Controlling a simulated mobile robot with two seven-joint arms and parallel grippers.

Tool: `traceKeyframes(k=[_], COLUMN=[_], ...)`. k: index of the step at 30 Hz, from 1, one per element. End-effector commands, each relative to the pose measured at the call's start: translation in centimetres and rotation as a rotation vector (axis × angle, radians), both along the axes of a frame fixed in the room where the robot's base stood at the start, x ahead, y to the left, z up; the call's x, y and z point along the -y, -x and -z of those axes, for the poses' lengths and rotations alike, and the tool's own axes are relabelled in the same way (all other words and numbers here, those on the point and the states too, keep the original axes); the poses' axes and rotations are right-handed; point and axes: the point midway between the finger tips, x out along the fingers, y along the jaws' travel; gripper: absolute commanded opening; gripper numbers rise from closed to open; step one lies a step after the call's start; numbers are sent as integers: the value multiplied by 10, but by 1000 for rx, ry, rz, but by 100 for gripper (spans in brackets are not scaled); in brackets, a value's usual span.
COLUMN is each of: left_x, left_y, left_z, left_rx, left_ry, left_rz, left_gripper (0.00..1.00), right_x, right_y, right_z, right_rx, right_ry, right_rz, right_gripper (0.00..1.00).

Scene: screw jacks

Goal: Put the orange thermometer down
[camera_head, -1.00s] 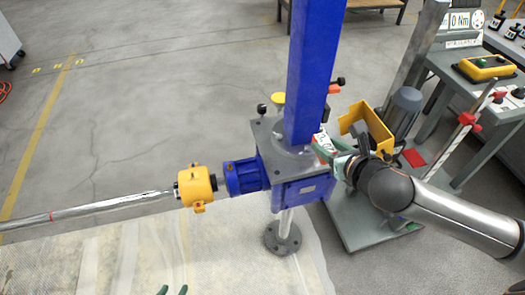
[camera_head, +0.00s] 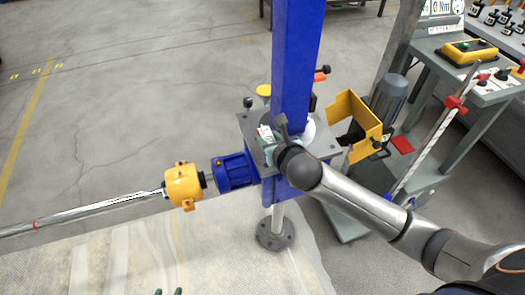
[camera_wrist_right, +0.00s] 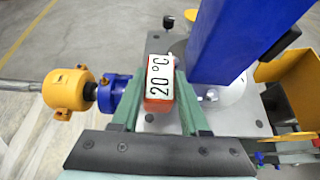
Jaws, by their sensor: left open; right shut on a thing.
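The orange thermometer (camera_wrist_right: 160,82) has a white face reading 20 °C and orange-red sides. My right gripper (camera_wrist_right: 158,96) is shut on it, with a green finger on each side. In the head view the thermometer (camera_head: 265,133) is small and partly hidden by my right gripper (camera_head: 269,147). It is over the grey top plate (camera_head: 248,124) of the screw jack, in front of the blue column (camera_head: 294,65). Whether it touches the plate cannot be told. My left gripper (camera_head: 168,292) shows only its green fingertips, apart and empty, at the bottom edge.
A blue motor flange (camera_head: 233,171) and yellow coupling (camera_head: 184,186) join a long shaft (camera_head: 100,207) on the left. A yellow guard (camera_head: 353,122) and grey motor (camera_head: 388,97) stand right of the column.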

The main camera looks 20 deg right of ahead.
Motion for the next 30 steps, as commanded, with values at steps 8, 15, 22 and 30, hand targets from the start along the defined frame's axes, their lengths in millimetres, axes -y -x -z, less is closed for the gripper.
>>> traceKeyframes(k=[8,15,22,30], left_x=[0,0,0,0], left_y=[0,0,0,0], left_z=[5,11,10,11], left_rx=[0,0,0,0], left_ry=[0,0,0,0], left_rz=[0,0,0,0], left_gripper=[50,50,50,50], right_x=[-14,-15,-15,-14], right_y=[-8,-8,-9,-8], right_z=[19,50,50,53], right_rx=[2,0,3,0], right_ry=[-3,-2,-1,0], right_rz=[-1,0,-1,-1], right_gripper=[0,0,0,60])
